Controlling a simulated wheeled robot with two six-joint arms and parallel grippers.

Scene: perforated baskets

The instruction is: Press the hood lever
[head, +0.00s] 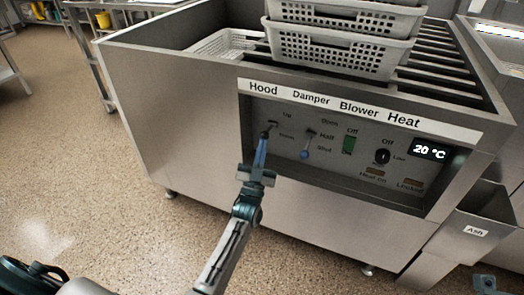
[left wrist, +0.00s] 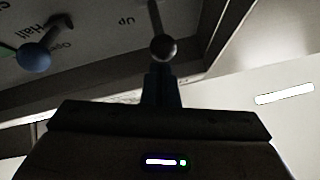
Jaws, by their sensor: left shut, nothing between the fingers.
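The hood lever (head: 272,124) is at the left end of the control panel, under the word "Hood". In the left wrist view it shows as a thin stem with a dark round knob (left wrist: 163,47), with the word "Up" beside it. My left gripper (head: 264,136) is shut and empty, its tips at the lever. In the left wrist view the shut fingers (left wrist: 161,82) are just below the knob and overlap its lower edge. I cannot tell whether they touch it.
The damper lever with a blue knob (head: 305,154) is close on the right; it also shows in the left wrist view (left wrist: 34,58). Beyond it are a green blower switch (head: 349,145), a heat knob (head: 382,156) and a "20 °C" display (head: 430,151). The panel is recessed. Perforated baskets (head: 335,52) stand above.

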